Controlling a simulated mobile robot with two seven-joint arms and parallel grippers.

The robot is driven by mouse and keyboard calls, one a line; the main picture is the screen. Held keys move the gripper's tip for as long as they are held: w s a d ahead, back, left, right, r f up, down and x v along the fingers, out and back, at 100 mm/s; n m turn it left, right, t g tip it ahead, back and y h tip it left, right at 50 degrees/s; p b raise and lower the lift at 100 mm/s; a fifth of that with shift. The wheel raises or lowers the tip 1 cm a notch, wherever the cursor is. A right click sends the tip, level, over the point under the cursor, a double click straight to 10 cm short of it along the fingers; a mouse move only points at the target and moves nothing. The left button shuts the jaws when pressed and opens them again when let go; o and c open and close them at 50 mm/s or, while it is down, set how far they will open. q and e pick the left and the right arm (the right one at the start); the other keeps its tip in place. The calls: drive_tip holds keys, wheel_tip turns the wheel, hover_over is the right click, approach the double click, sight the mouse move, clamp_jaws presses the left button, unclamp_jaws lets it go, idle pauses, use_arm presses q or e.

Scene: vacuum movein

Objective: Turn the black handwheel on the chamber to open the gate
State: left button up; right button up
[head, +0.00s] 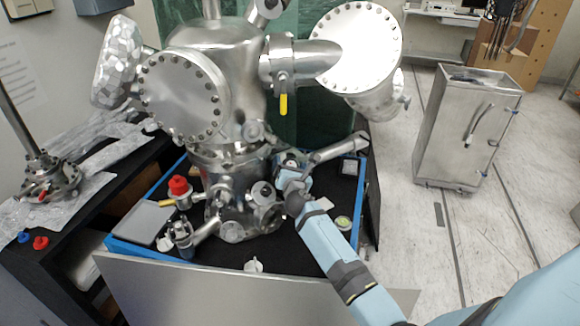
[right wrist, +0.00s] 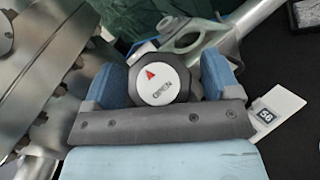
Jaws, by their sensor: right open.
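The steel chamber (head: 222,70) stands in the middle of the head view, with round bolted flanges. In the right wrist view, the black handwheel (right wrist: 158,90) has a white face with a red arrow and the word OPEN. My right gripper (head: 291,170) is at the right side of the chamber's lower part. Its two blue finger pads (right wrist: 162,72) are apart, one on each side of the handwheel, with a small gap visible on the right. I cannot tell whether the left pad touches it. The head view mostly hides the handwheel behind the gripper. My left gripper is not in view.
A black-topped table with a blue rim (head: 125,247) carries the chamber. A red knob (head: 178,186) and a yellow-handled valve (head: 283,104) project from the chamber. A white tag marked 56 (right wrist: 268,115) lies by the gripper. A metal cabinet (head: 465,125) stands right, with clear floor around it.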

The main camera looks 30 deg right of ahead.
drive_tip(key=c, duration=0.9)
